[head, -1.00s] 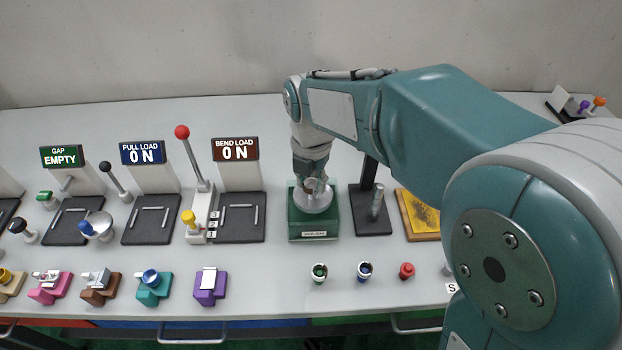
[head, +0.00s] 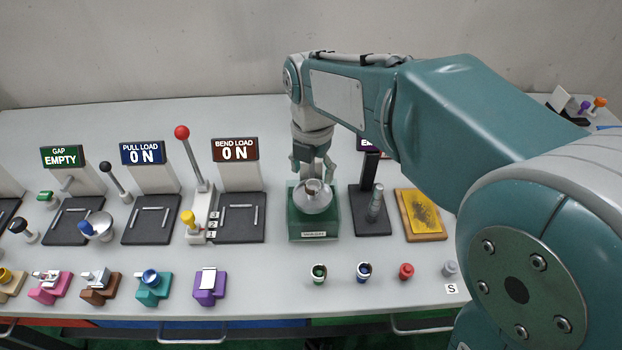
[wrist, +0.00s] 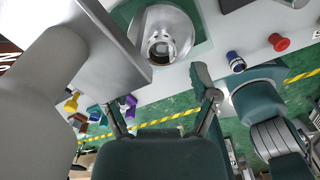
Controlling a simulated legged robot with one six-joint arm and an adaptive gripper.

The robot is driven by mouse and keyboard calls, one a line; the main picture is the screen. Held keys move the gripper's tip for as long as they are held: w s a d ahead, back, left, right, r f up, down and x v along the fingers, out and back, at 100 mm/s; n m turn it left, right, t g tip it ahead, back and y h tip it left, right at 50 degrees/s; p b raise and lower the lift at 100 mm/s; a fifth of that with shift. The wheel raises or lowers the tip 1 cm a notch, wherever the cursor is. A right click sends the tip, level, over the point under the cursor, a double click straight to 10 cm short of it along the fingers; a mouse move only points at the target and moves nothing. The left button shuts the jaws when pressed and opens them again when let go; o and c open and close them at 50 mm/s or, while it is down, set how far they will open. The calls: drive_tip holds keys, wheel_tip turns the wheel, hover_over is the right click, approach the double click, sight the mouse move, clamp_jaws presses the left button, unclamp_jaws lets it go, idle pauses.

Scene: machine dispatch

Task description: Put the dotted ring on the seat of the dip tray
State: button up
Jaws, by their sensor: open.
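A green block (head: 296,229) carries a round silver dish (head: 313,207), which seems to be the dip tray; its front label is too small to read. A small metallic ring (head: 313,187) stands in the middle of the dish. The ring also shows inside the dish in the wrist view (wrist: 161,48), with a dark opening.
A dark stand with a grey post (head: 376,204) and a yellow spotted pad (head: 425,213) are to the right. Green (head: 319,273), blue (head: 364,271) and red (head: 406,271) small parts line the front edge. The bend load station (head: 240,219) is left.

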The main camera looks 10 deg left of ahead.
sight(316, 189)
wheel_tip(316, 189, up, 9)
drive_tip(key=shift+f, duration=0.1)
drive_tip(key=s+d+m+t, duration=0.1)
drive_tip(key=s+d+m, duration=0.2)
drive_tip(key=d+m, duration=0.45)
drive_tip(key=s+d+m+t, duration=0.2)
drive_tip(key=d+m, duration=0.5)
drive_tip(key=m, duration=0.2)
drive_tip(key=s+d+f+m+t, duration=0.2)
drive_tip(key=s+d+f+m, duration=0.2)
drive_tip(key=s+d+m, duration=0.5)
drive_tip(key=m, duration=0.8)
drive_tip(key=shift+d+f+t, duration=0.2)
drive_tip(key=shift+f+t, duration=0.1)
